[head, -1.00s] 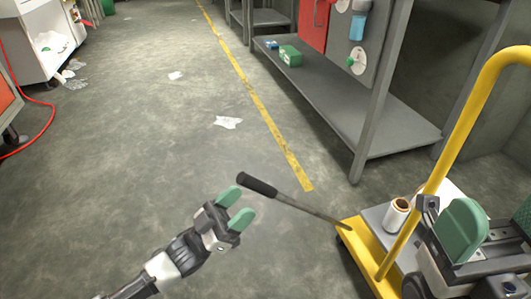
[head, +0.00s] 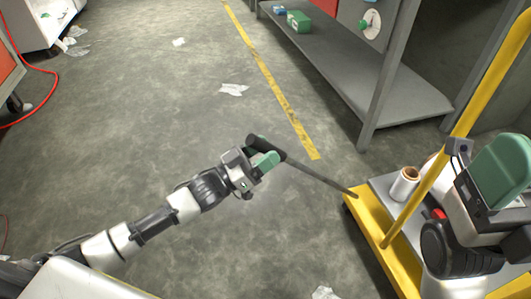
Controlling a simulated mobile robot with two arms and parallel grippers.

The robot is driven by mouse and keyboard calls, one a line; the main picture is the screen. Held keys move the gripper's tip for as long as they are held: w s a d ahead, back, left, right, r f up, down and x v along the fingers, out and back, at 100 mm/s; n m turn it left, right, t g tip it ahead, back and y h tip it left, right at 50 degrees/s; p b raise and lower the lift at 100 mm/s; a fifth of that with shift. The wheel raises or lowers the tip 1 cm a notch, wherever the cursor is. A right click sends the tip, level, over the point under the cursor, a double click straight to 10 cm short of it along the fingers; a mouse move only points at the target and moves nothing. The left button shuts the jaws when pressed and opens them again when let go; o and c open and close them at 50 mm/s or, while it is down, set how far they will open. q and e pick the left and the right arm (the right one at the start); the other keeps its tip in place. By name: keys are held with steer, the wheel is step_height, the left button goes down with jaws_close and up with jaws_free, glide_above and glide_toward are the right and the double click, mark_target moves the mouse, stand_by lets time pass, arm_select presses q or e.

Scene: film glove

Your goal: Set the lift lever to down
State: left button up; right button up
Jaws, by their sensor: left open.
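The lift lever (head: 318,175) is a thin dark rod with a black grip. It slants out to the left from the yellow cart base (head: 372,217). My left gripper (head: 264,152) is open at the grip's end, its green fingers on either side of it. The near finger hides part of the grip, and I cannot tell whether they touch. My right gripper (head: 503,172) is at the right edge, above the cart; one large green finger shows, and its opening cannot be made out.
A yellow handle bar (head: 440,172) rises from the cart. A roll of film (head: 404,184) stands on the cart's grey deck. A grey shelf (head: 375,90) with a green box (head: 299,20) is behind. Paper scraps lie on the otherwise clear floor left of the yellow line.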

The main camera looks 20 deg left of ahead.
arm_select(q)
steer(key=shift+w+d+r, duration=0.15)
steer(key=shift+w, duration=0.05)
